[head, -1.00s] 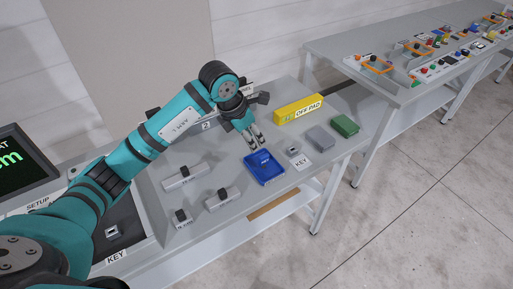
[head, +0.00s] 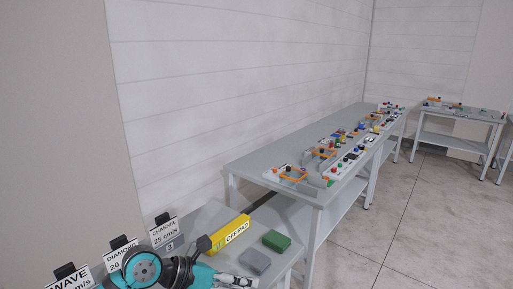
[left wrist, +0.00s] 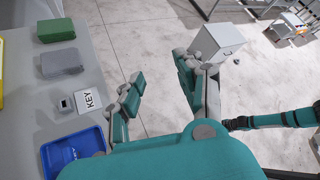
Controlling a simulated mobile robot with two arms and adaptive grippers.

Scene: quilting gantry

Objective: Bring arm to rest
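My left arm (head: 143,270) shows only in part at the bottom of the head view, beside the near table. Its gripper (left wrist: 160,68) is open and empty in the left wrist view, its two fingers apart over the floor beyond the table edge. The blue tray (left wrist: 73,150) lies on the table to the left of it, with a small blue piece inside. A teal and black arm (left wrist: 275,121), seemingly my right one, shows at the right of the left wrist view; whether its gripper is open is too small to tell.
The yellow OFF PAD block (head: 230,233), a grey block (head: 255,262) and a green block (head: 276,241) sit on the near table. A KEY card (left wrist: 89,100) and small metal block (left wrist: 66,104) lie near the tray.

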